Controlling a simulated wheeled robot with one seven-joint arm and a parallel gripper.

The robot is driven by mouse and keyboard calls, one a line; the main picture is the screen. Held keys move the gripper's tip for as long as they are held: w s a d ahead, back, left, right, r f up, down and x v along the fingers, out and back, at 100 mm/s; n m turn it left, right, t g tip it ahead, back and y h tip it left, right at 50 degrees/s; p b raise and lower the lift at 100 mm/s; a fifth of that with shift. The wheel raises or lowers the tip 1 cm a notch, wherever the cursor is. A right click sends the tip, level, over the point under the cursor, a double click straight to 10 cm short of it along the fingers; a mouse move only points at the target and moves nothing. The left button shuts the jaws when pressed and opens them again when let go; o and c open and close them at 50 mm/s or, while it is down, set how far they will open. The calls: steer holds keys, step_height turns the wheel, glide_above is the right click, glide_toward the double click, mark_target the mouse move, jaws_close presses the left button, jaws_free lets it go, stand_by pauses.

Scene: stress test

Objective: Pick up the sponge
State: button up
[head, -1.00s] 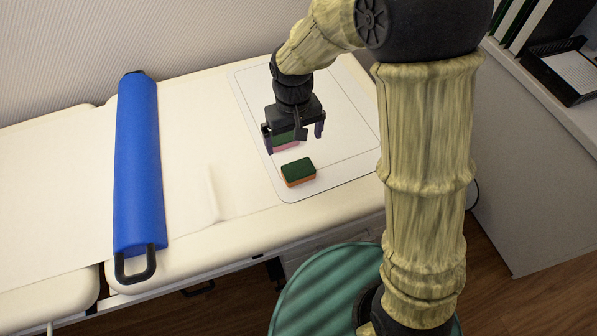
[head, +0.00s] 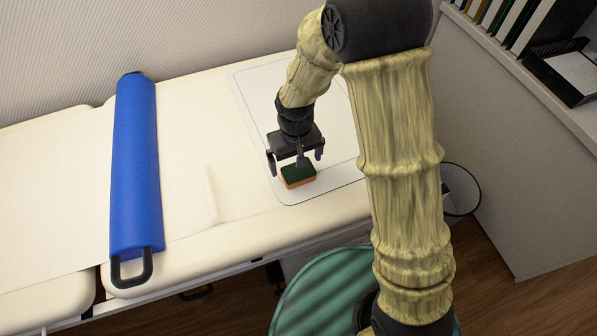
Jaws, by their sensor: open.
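A sponge (head: 298,179) with a dark green top and an orange lower layer lies near the front of a pale, dark-edged mat (head: 262,92) on the padded table. My gripper (head: 295,166) is open, pointing down, with its fingers apart to the left and right of the sponge's far part as seen from the head. The gripper's body and a dark part between the fingers cover the back of the sponge. I cannot tell how high the fingertips are or whether they touch it. A second, green and pink sponge seen earlier is not visible now.
A long blue bolster (head: 135,170) with black handles lies to the left on the cream padded table (head: 185,110). A teal round object (head: 310,290) stands in front of the table. A bin (head: 463,193) and a shelf with binders (head: 512,30) are at the right.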

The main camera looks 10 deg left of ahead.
mark_target(299, 170)
steer(key=f, duration=0.4)
steer(key=shift+s+d, duration=0.2)
steer(key=shift+d, duration=0.2)
steer(key=shift+a+f, duration=0.1)
steer(key=shift+a, duration=0.05)
steer(key=shift+s, duration=0.15)
steer(key=c, duration=1)
